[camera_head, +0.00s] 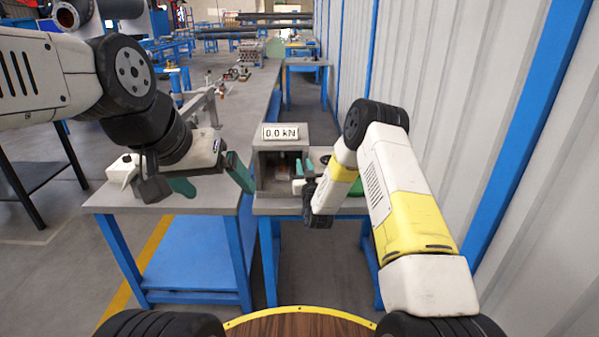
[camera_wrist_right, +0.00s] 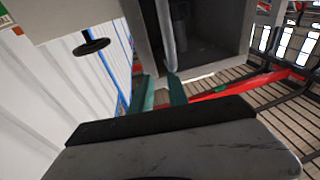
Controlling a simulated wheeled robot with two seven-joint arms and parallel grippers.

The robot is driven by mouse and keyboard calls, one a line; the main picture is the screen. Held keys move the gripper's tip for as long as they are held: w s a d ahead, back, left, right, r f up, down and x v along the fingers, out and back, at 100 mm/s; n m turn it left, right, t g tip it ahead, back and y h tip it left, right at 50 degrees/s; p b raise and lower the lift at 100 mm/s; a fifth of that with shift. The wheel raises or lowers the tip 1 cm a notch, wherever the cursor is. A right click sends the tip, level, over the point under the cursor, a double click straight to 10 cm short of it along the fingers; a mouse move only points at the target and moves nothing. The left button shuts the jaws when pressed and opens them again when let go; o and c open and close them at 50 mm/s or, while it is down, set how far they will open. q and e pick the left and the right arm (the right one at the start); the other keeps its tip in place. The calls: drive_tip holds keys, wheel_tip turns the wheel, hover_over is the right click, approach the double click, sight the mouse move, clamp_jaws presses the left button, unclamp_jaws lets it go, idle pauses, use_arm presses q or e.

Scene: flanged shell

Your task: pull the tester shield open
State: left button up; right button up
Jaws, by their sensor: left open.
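The tester (camera_head: 281,139) is a grey box on the bench with a "0.0 kN" display on top and a dark opening in front. In the right wrist view, a pale upright bar (camera_wrist_right: 166,35) stands at the edge of this opening; I cannot tell whether it is the shield's edge or handle. My right gripper (camera_head: 304,168) is at the tester's front right. In its wrist view, the green fingers (camera_wrist_right: 160,92) are slightly apart, the right fingertip close to the bar's lower end; contact is unclear. My left gripper (camera_head: 211,180) is open and empty, left of the tester.
The grey bench (camera_head: 268,94) runs far back with several small items on it. A table with a grey top (camera_head: 220,200) and blue legs stands at the left front. A corrugated wall (camera_head: 500,80) with blue posts closes the right side.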

drive_tip(key=r+v, duration=0.1)
drive_tip(key=v, duration=0.7)
drive_tip(key=shift+s+f, duration=0.2)
drive_tip(key=shift+s, duration=0.05)
idle(0.4)
drive_tip(key=shift+d, duration=0.1)
drive_tip(key=v, duration=0.7)
drive_tip(key=shift+s, duration=0.4)
drive_tip(key=shift+d, duration=0.15)
